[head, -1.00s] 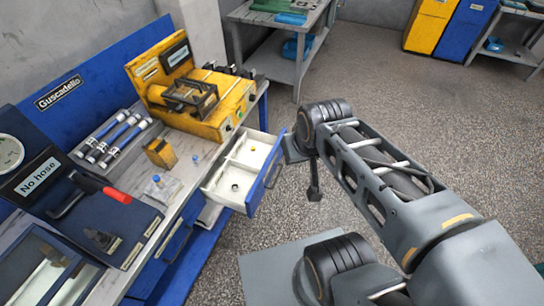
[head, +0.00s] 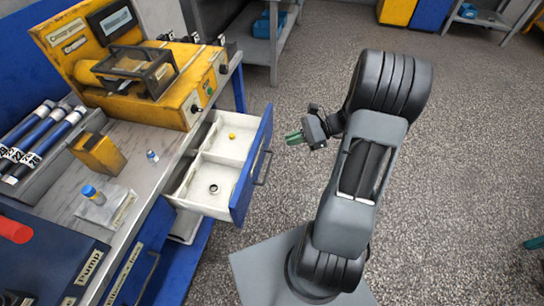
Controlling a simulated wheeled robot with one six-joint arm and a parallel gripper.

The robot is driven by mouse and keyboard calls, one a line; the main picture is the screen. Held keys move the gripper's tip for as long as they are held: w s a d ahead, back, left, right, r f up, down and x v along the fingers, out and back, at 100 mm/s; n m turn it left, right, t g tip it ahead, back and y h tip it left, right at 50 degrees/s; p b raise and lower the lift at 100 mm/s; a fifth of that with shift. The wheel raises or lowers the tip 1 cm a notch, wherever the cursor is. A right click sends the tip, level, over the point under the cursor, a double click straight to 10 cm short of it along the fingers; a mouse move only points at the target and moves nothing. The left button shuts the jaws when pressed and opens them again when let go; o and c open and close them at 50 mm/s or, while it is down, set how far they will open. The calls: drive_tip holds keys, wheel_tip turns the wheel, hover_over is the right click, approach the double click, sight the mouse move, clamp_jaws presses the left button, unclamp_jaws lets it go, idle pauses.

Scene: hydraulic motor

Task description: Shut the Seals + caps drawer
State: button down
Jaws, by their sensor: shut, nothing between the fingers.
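The open drawer (head: 199,208) sticks out from under the workbench. It has white inner walls, a blue front (head: 247,175) and a dark handle (head: 262,168). A divider splits it into two compartments. A small yellow cap (head: 232,136) lies in the far one and a dark ring (head: 213,188) in the near one. I cannot read a label on its front. My gripper (head: 296,138), with green fingertips, is to the right of the drawer front, apart from the handle. It is shut and empty, pointing left towards the drawer.
Another drawer handle (head: 148,275) shows below the bench edge.

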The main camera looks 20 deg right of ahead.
drive_tip(key=w+d+f+m+t+y+b, duration=0.15)
drive_tip(key=d+f+m+t+b, duration=0.25)
drive_tip(key=d+f+m+t, duration=0.55)
drive_tip(key=n+g+b, duration=0.2)
drive_tip(key=n+g, duration=0.1)
approach(265, 140)
drive_tip(key=shift+m+t, duration=0.25)
drive_tip(key=x, duration=0.5)
drive_tip(key=f+x, duration=0.1)
drive_tip(key=x, duration=0.1)
drive_tip(key=shift+w+a, duration=0.2)
drive_tip(key=shift+w, duration=0.05)
